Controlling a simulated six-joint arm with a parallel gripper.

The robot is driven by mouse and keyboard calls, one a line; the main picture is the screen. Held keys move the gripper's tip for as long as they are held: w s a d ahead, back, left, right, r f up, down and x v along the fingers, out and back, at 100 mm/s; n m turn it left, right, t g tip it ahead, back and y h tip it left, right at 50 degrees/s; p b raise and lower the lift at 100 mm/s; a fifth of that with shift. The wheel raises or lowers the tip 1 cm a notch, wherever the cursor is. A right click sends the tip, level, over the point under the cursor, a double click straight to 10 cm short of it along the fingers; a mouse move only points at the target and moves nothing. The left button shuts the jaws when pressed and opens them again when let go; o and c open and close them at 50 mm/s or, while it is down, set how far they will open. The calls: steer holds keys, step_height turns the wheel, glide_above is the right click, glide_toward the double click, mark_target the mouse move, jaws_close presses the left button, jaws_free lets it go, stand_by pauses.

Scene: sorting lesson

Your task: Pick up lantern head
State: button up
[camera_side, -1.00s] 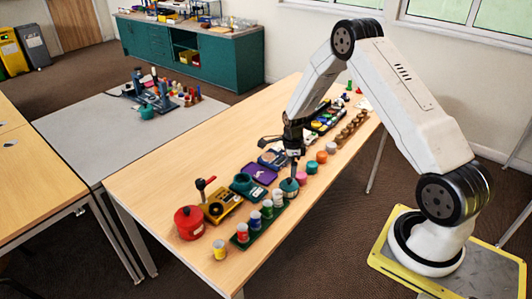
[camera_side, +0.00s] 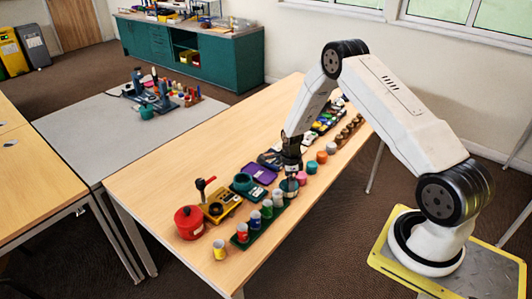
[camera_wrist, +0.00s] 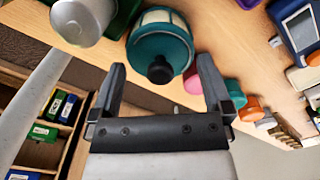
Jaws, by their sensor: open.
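The lantern head is a teal, rounded piece with pale panels and a black knob; it shows in the wrist view (camera_wrist: 158,38). In the side view the lantern head (camera_side: 289,186) stands at the far end of a row of small cans and is partly hidden by my gripper. My gripper (camera_side: 290,174) points down right above it. In the wrist view my gripper (camera_wrist: 161,72) is open, with its fingers on either side of the black knob. I cannot tell whether either finger touches the piece.
Small cans (camera_side: 267,208) stand in a row on a green strip close by. Pink (camera_side: 312,167) and orange (camera_side: 321,157) pieces stand just beyond.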

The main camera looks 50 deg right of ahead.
steer(key=shift+f, duration=0.45)
steer(key=c, duration=1.1)
